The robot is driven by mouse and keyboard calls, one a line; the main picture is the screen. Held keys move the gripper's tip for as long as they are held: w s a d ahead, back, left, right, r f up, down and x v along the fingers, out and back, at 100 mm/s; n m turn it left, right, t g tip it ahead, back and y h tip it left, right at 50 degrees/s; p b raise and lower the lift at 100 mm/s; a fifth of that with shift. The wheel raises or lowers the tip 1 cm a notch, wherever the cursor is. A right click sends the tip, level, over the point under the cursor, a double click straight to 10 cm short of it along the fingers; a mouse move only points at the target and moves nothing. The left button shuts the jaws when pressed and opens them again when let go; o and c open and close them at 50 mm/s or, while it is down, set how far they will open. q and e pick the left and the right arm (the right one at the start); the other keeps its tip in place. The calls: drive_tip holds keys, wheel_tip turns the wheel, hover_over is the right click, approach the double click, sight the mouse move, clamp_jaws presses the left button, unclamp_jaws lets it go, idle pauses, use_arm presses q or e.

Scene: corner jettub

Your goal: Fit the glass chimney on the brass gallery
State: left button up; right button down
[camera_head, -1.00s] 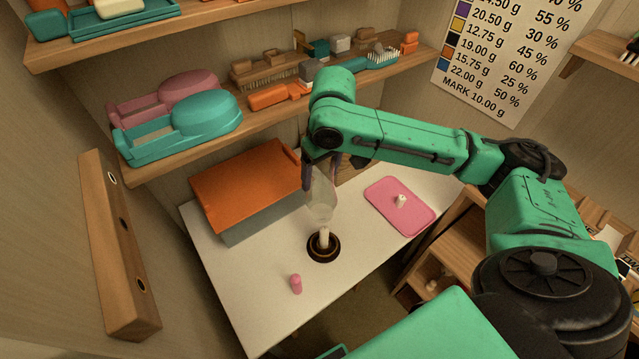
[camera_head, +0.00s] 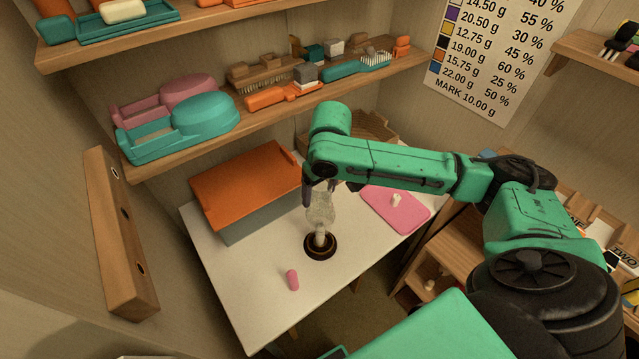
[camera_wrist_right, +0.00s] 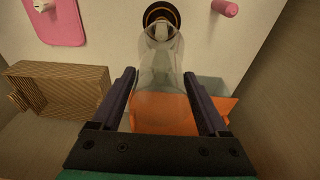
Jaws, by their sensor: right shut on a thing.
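The clear glass chimney (camera_head: 321,212) is held by my right gripper (camera_head: 321,190), above the dark round brass gallery (camera_head: 309,250) on the white table. A pale upright candle-like stem (camera_head: 320,239) stands in the gallery's middle. The chimney's lower end overlaps the top of this stem in the head view; its rim looks above the gallery ring. In the right wrist view the chimney (camera_wrist_right: 161,60) lies between the two dark fingers of my right gripper (camera_wrist_right: 159,76), and the gallery (camera_wrist_right: 149,14) shows past its far end. My left gripper is not in view.
A grey box with an orange lid (camera_head: 240,185) stands left of the chimney. A pink tray (camera_head: 405,215) with a small white piece lies to the right. A pink cylinder (camera_head: 292,280) stands in front. Loaded shelves (camera_head: 250,120) run behind. The table's left front is bare.

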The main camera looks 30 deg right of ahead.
drive_tip(key=shift+f+b, duration=1.65)
drive_tip(key=shift+f, duration=3.75)
drive_tip(key=shift+s+f+p, duration=0.1)
drive_tip(key=shift+p, duration=0.4)
unclamp_jaws()
